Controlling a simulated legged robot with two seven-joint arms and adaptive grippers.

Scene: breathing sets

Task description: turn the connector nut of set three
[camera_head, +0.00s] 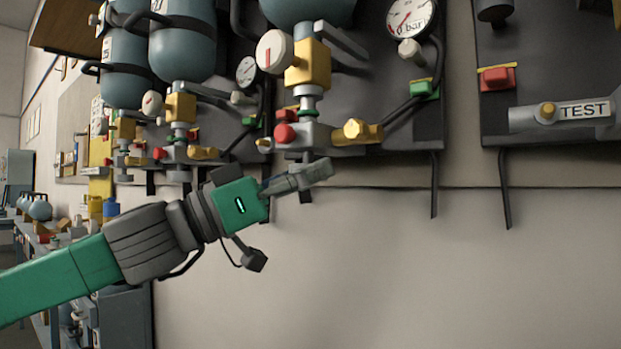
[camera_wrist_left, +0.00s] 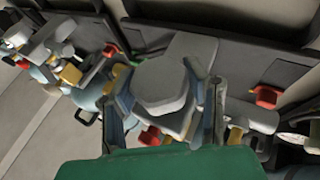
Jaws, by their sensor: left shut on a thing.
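My left gripper (camera_head: 298,181) reaches in from the left, below the nearest breathing set. It is shut on a grey faceted piece (camera_wrist_left: 162,82), which shows between the two fingers in the left wrist view; I cannot tell exactly what it is. The nearest set has a yellow valve block (camera_head: 308,66) under a blue cylinder (camera_head: 305,8). A brass hex connector nut (camera_head: 354,130) sits at the lower right of its grey manifold. In the head view the gripper is below and left of this nut, apart from it. No set number is readable. My right gripper is not in view.
More sets hang along the wall to the left, one with a yellow valve (camera_head: 181,108). A pressure gauge (camera_head: 411,17) is at upper right. A bar marked TEST (camera_head: 584,110) is on the right panel. The wall below the panels (camera_head: 430,270) is bare.

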